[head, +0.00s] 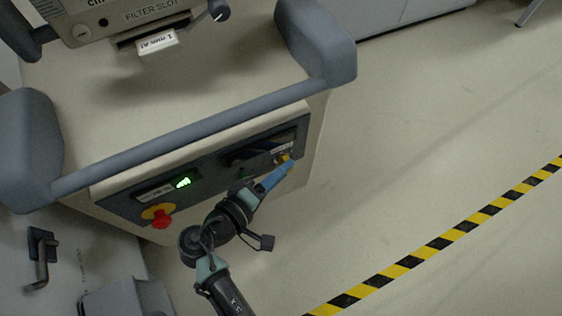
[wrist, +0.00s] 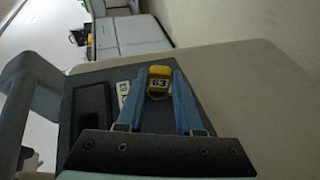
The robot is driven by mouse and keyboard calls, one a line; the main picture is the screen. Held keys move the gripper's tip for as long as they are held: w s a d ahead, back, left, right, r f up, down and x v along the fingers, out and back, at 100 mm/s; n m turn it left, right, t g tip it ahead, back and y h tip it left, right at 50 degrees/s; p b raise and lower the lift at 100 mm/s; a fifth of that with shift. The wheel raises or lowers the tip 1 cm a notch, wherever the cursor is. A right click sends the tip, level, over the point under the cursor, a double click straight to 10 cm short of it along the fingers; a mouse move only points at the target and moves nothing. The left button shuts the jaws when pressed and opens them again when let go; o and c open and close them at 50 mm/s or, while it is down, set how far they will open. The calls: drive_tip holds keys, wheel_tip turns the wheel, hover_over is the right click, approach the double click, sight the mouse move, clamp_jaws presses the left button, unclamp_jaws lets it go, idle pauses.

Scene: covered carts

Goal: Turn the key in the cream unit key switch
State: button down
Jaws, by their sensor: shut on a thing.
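The cream unit (head: 215,85) is a cart with a grey handle bar and a dark front panel (head: 205,180). My gripper (head: 289,163) is at the right end of this panel, at the key switch.
A red emergency button (head: 161,221) on a yellow base and a green lit display (head: 183,183) are on the panel's left. The grey handle bar (head: 190,138) runs above the panel. A filter slot (head: 155,28) is higher up. The floor on the right is clear, with a yellow-black stripe (head: 440,240).

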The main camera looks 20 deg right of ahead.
drive_tip(key=shift+f+h+b, duration=0.1)
drive_tip(key=shift+h+b, duration=0.3)
drive_tip(key=shift+f+t, duration=0.1)
drive_tip(key=shift+t, duration=0.2)
drive_tip(key=n+h+b, duration=0.1)
drive_tip(key=h+b, duration=0.1)
drive_tip(key=b, duration=0.2)
drive_tip(key=shift+f+t, duration=0.2)
drive_tip(key=shift+t, duration=0.1)
drive_tip(key=shift+r, duration=0.1)
drive_tip(key=shift+c, duration=2.4)
unclamp_jaws()
